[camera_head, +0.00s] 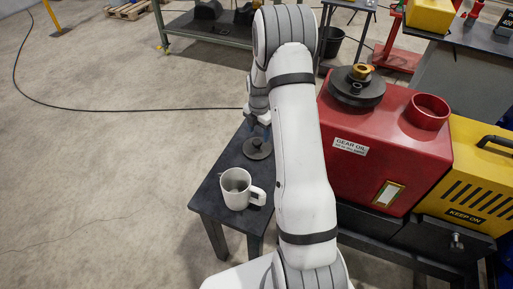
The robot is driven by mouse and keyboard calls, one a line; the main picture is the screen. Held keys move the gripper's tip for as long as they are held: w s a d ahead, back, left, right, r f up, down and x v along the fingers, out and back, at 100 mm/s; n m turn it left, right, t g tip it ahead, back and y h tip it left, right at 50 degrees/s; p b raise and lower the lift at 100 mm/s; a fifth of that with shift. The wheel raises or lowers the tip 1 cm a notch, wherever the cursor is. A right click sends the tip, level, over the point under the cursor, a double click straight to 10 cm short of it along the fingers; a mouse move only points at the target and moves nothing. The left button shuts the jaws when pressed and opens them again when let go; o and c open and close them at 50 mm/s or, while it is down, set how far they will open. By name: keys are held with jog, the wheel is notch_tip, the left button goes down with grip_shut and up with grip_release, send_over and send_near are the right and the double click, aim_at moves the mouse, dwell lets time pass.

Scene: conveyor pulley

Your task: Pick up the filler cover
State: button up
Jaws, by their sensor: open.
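The filler cover appears to be the dark grey round disc (257,150) with a small raised knob, lying on the small dark table (207,196). My gripper (259,129) is right above the disc at its knob, with bluish fingertips partly showing. It is open; whether the fingers touch the knob cannot be told. My white arm hides part of the gripper and the table's right side. The red gear oil housing (378,125) stands to the right, with an open round red filler neck (428,111) on top.
A grey mug (237,188) stands on the table just in front of the disc. A dark pulley with a brass hub (357,86) sits on the red housing. A yellow box (477,170) is at the right.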

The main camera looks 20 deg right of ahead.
aim_at(257, 141)
jog(key=f, duration=0.4)
jog(key=shift+a+f, duration=0.2)
jog(key=shift+a, duration=0.05)
jog(key=c, duration=1.1)
jog(key=shift+w+r, duration=0.1)
jog(key=shift+c, duration=0.2)
